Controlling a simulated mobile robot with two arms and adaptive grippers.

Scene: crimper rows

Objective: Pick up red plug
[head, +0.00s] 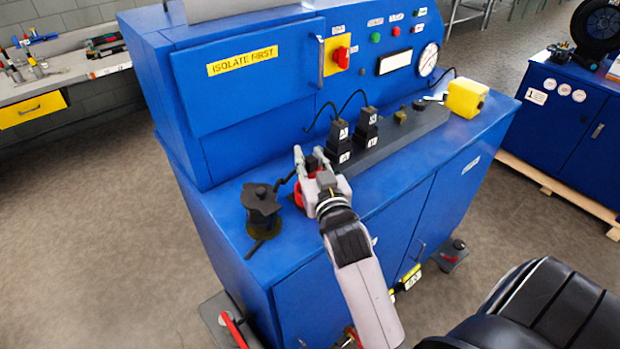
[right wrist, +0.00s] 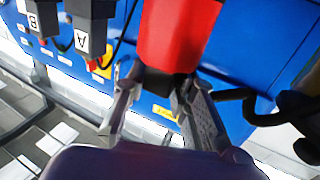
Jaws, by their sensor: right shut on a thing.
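The red plug (right wrist: 178,35) fills the upper middle of the right wrist view, with a black end between my fingertips. In the head view only part of the red plug (head: 298,196) shows beside my fingers, near the left end of the dark socket strip (head: 420,127). My right gripper (head: 309,163) is shut on it; its fingers (right wrist: 158,92) press either side of the black end. The gripper hides whether the plug touches the bench. Two black plugs with white labels, one (head: 340,134) and another (head: 367,122), stand upright on the strip. My left gripper is not in view.
A black crimper-like device (head: 261,205) stands left of my gripper on the blue bench (head: 440,185). A yellow block (head: 465,97) sits at the strip's far right end. The blue control panel (head: 250,85) rises behind. Black cables arch from the black plugs to the panel.

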